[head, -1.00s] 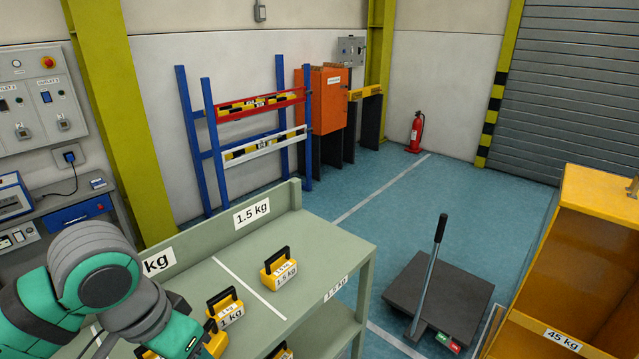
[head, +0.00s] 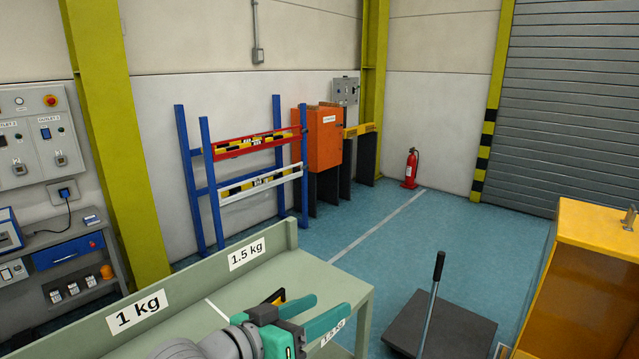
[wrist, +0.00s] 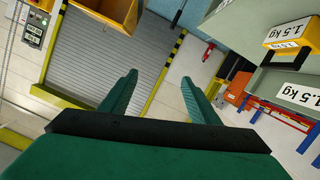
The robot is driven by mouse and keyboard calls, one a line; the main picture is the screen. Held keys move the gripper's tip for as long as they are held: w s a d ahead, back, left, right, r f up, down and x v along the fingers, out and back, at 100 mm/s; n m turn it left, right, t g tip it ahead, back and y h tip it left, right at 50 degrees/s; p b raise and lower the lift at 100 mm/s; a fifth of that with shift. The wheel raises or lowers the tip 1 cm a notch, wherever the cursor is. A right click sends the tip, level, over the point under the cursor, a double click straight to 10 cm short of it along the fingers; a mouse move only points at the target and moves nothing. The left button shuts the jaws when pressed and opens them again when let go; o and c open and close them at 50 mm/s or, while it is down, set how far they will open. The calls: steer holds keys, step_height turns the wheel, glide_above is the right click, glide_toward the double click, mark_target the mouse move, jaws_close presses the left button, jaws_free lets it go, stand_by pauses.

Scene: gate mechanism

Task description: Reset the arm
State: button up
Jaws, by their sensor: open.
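My gripper (head: 303,318) is in the lower middle of the head view, over the right part of the green bench (head: 262,278). Its two green fingers are apart. In the wrist view my gripper (wrist: 158,100) is also open, with nothing between the fingers. A yellow weight with a black handle (head: 276,298) is mostly hidden behind my gripper in the head view. A yellow weight (wrist: 289,32) also shows at the upper right of the wrist view, apart from the fingers.
A dark plate (head: 405,322) with an upright lever (head: 432,290) stands on the floor right of the bench. A yellow bin (head: 590,225) is at the right edge. A blue rack (head: 195,180), orange cabinet (head: 322,137) and fire extinguisher (head: 410,168) stand by the walls. The blue floor between is clear.

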step_height(320, 180, down, 12)
steer(key=d+n+t+y, duration=0.2)
steer(key=n+t+y, duration=0.4)
steer(key=n+t, duration=0.4)
steer(key=s+f+n+g+y, duration=0.3)
steer(key=s+f+y, duration=0.2)
steer(key=s+f, duration=0.8)
steer(key=s+a+f+m+g, duration=0.1)
steer(key=s+f+m, duration=0.2)
steer(key=s, duration=0.8)
steer(key=s+a+f+m+g, duration=0.1)
steer(key=s+f+m, duration=0.3)
steer(key=s, duration=0.8)
steer(key=shift+s+f+m+g, duration=0.25)
steer(key=shift+m+g, duration=0.05)
steer(key=shift+m, duration=0.2)
